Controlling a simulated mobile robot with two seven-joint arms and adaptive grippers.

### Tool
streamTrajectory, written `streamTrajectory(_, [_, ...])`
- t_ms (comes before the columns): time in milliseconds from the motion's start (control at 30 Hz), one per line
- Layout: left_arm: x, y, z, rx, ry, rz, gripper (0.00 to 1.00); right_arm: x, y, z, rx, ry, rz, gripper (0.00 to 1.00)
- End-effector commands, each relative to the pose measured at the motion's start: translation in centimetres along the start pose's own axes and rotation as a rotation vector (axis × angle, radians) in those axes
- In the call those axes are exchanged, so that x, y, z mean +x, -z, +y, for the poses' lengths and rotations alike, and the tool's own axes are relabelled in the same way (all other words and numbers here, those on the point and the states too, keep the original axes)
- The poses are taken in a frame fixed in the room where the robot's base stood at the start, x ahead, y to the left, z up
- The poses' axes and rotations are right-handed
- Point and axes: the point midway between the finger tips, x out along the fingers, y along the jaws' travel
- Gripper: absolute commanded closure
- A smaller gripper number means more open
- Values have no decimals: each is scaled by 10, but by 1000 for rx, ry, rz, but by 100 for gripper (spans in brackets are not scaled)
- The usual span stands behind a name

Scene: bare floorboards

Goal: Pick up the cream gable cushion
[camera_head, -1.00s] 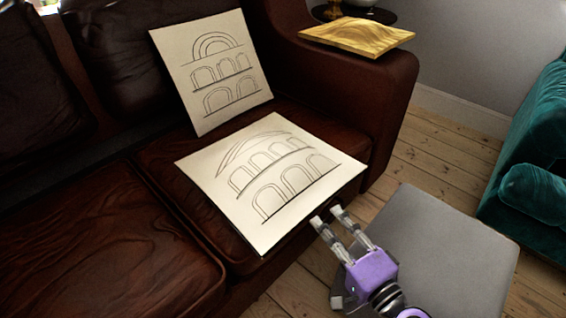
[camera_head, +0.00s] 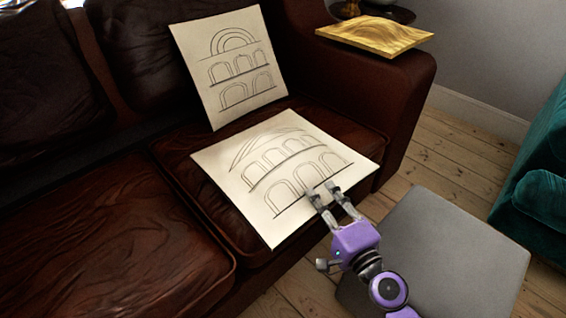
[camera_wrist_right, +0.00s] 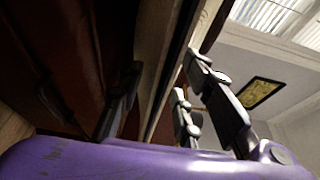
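The cream gable cushion (camera_head: 235,172) lies on the brown leather sofa seat, its printed arches and gable facing up and its near corner jutting past the seat front. My right gripper (camera_head: 325,190) is at its front right edge, with the fingertips overlapping the printed face in the head view. The fingers are apart. In the right wrist view, a pale edge-on strip, seemingly the cushion (camera_wrist_right: 152,45), runs between the spread fingers of the right gripper (camera_wrist_right: 160,90). I cannot tell whether they touch it. My left gripper is not in view.
A second cream cushion (camera_head: 235,75) with arches leans on the sofa back behind. A gold wavy panel (camera_head: 375,36) lies on the sofa's armrest (camera_head: 400,75). A grey flat-topped block (camera_head: 450,250) stands at right on floorboards. A teal sofa (camera_head: 535,190) is at far right.

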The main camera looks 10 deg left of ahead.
Motion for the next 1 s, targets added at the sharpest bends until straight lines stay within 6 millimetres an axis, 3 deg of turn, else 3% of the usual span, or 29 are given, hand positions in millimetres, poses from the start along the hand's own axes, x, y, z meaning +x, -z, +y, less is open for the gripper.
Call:
streamTrajectory(33, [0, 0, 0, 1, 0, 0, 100, 0, 0, 0, 0, 0, 0, 71])
streamTrajectory(267, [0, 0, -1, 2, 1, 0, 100, 0, 0, 0, 0, 0, 0, 100])
streamTrajectory(767, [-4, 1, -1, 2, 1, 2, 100, 0, 0, -7, -1, 4, 0, 100])
streamTrajectory(1000, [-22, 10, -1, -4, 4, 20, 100, 0, 0, -37, -4, 7, 0, 100])
